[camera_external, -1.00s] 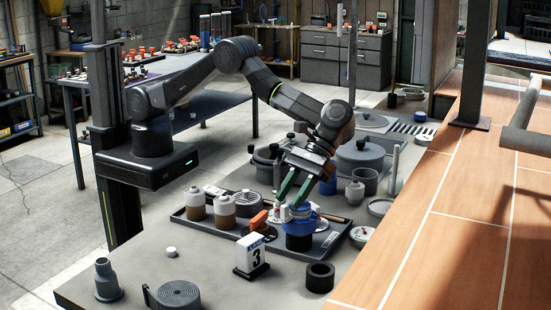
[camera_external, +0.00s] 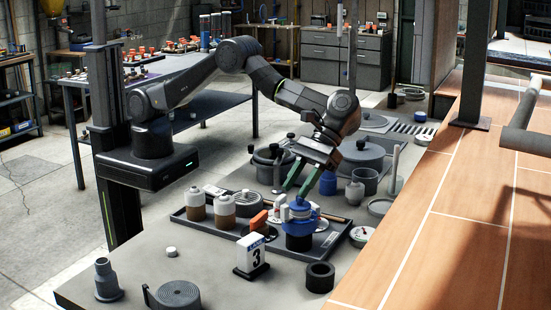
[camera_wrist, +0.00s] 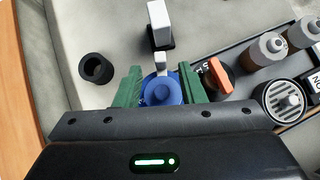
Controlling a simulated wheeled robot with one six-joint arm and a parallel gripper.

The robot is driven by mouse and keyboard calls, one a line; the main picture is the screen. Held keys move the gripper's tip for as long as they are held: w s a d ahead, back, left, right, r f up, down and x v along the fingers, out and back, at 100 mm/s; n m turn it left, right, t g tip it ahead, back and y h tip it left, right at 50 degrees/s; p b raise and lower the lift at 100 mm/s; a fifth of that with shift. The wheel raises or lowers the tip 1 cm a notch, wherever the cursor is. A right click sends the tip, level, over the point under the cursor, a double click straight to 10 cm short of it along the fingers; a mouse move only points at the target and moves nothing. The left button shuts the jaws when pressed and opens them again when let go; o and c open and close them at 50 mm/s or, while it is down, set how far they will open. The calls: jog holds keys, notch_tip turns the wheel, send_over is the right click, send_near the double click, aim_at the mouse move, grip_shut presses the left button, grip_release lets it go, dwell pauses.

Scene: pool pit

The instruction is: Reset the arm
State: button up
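The blue part stands at the front right of a dark tray (camera_external: 222,231).
A white block marked 3 (camera_external: 251,256) and a black ring (camera_external: 320,277) stand in front of the tray. Bottles with white tops (camera_external: 195,204), an orange-handled part (camera_external: 258,221), a blue bottle (camera_external: 328,183) and a grey pot (camera_external: 360,155) are nearby. A wooden surface (camera_external: 455,220) borders the right side.

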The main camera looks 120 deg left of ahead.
aim_at(287, 206)
jog(key=p+x, duration=0.1)
jog(key=x, duration=0.5)
jog(key=shift+s+d+f, duration=0.1)
jog(key=shift+d+f, duration=0.05)
jog(key=shift+d, duration=0.05)
jog(key=shift+w+n+t+b, duration=0.25)
jog(key=shift+n+t+b, duration=0.05)
jog(key=shift+n, duration=0.2)
jog(key=shift+w+n+t+h, duration=0.25)
jog(key=shift+n+t+h, duration=0.05)
jog(key=shift+n+t, duration=0.35)
